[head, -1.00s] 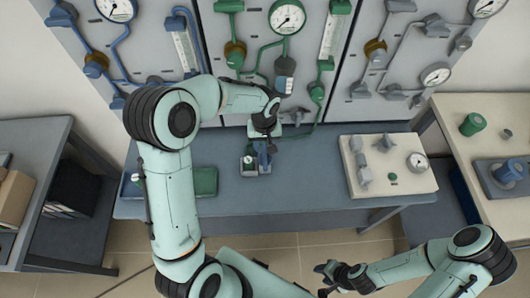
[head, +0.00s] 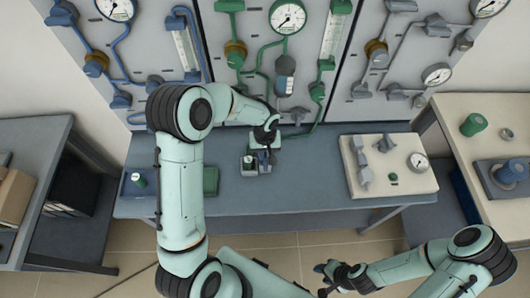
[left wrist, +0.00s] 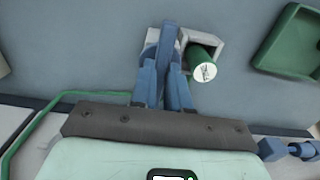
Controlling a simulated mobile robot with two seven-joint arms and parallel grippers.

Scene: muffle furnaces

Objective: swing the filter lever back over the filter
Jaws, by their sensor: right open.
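A small pale fixture (left wrist: 218,44) stands on the bench, and a green cylinder with a white labelled top (left wrist: 205,68) sits in its right part in the left wrist view. The cylinder also shows in the head view (head: 248,162). My left gripper (left wrist: 168,40) points down over the fixture's other part, beside the cylinder. Its blue fingers lie close together, and they hide what is between or under them. I cannot make out the lever separately from the fingers. My right gripper (head: 325,279) is open and empty, low in front of the bench.
A green tray (head: 210,181) and a dark blue tray with another green cylinder (head: 139,181) lie left of the fixture. A cream panel with a gauge (head: 391,181) lies at the right. Piped wall panels stand behind. The bench between fixture and cream panel is clear.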

